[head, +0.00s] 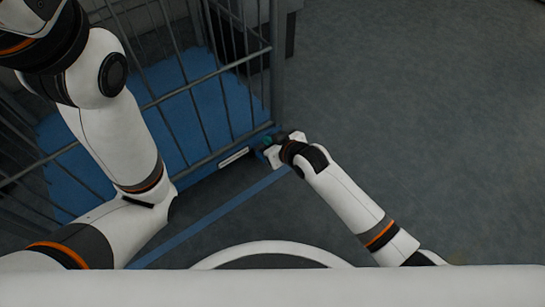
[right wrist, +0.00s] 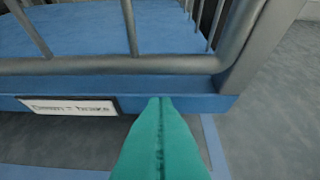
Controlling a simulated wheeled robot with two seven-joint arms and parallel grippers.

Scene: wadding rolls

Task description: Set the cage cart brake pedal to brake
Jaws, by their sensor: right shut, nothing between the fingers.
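The cage cart (head: 190,110) has grey bars and a blue base, and stands at the upper left in the head view. A white label (right wrist: 68,107) reading "Down = brake" is on the blue base's front edge; it also shows in the head view (head: 233,158). My right gripper (head: 266,146) is at the cart's near right corner. In the right wrist view its teal fingers (right wrist: 160,105) are shut and empty, their tips over the blue edge, right of the label. I cannot make out the brake pedal. My left gripper is out of view; only its arm shows.
A blue line (head: 215,214) runs along the floor in front of the cart. The grey floor (head: 430,110) to the right is clear. My left arm crosses in front of the cart's left part. A dark object stands behind the cart at the top.

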